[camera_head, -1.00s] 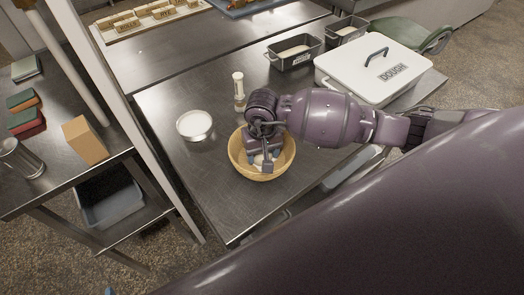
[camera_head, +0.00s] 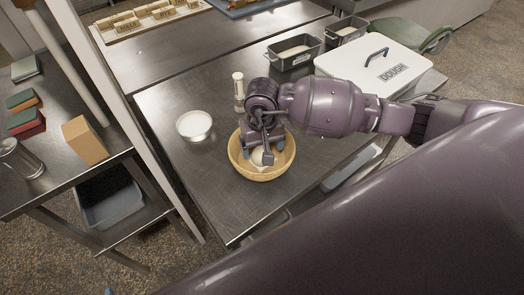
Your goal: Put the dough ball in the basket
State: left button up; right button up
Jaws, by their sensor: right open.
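A round tan basket (camera_head: 240,166) stands on the steel table (camera_head: 210,205), near its front left part. A pale dough ball (camera_head: 257,156) lies inside the basket, partly hidden by my gripper. My right gripper (camera_head: 262,155) is open and points down over the basket, its fingers around or just above the dough ball. I cannot tell whether the fingers touch the dough. My left gripper is not in view.
A white bowl (camera_head: 194,125) and a small pale-topped bottle (camera_head: 239,90) stand left of my arm. A white box marked DOUGH (camera_head: 375,68) and dark tins (camera_head: 294,51) stand behind. A side shelf holds books and a cardboard box (camera_head: 84,140).

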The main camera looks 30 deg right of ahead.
aim_at(262, 151)
notch_tip(262, 151, up, 9)
jog(key=shift+b, duration=0.35)
dwell(0.5)
